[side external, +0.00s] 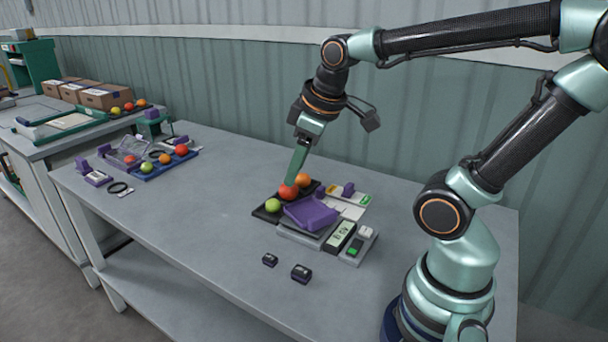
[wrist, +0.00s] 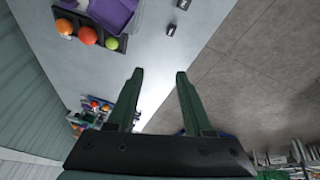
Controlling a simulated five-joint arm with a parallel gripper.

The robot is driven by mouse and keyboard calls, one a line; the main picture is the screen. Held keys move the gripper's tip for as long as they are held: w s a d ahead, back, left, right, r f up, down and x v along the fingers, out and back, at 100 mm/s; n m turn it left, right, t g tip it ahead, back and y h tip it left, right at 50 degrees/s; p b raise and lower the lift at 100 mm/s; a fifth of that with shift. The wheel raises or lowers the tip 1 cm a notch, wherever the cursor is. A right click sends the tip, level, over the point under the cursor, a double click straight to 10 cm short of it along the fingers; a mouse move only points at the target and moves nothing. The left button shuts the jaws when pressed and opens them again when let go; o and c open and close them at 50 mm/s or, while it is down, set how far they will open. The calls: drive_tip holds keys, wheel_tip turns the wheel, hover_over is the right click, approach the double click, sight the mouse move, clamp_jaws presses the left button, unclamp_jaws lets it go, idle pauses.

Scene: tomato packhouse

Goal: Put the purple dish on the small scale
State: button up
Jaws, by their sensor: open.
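The purple dish (side external: 310,213) rests on the grey plate of the small scale (side external: 298,236) in the side view, covering most of it. It looks slightly askew there; I cannot tell whether it lies fully flat. The dish (wrist: 113,12) is cut off at the top of the wrist view. My gripper (side external: 292,182) is above the table behind the dish, apart from it, and its fingers overlap the red tomato in the side picture. In the wrist view my gripper (wrist: 160,74) is open, with nothing between its fingers.
A dark tray (side external: 262,214) with green, red and orange tomatoes lies close behind the scale. A small device with a green button (side external: 355,247) stands right of it. Two small dark blocks (side external: 301,273) lie in front. The table's middle left is clear.

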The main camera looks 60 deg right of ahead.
drive_tip(key=a+m, duration=0.2)
drive_tip(key=s+m+t, duration=0.1)
drive_tip(key=shift+a+r, duration=0.4)
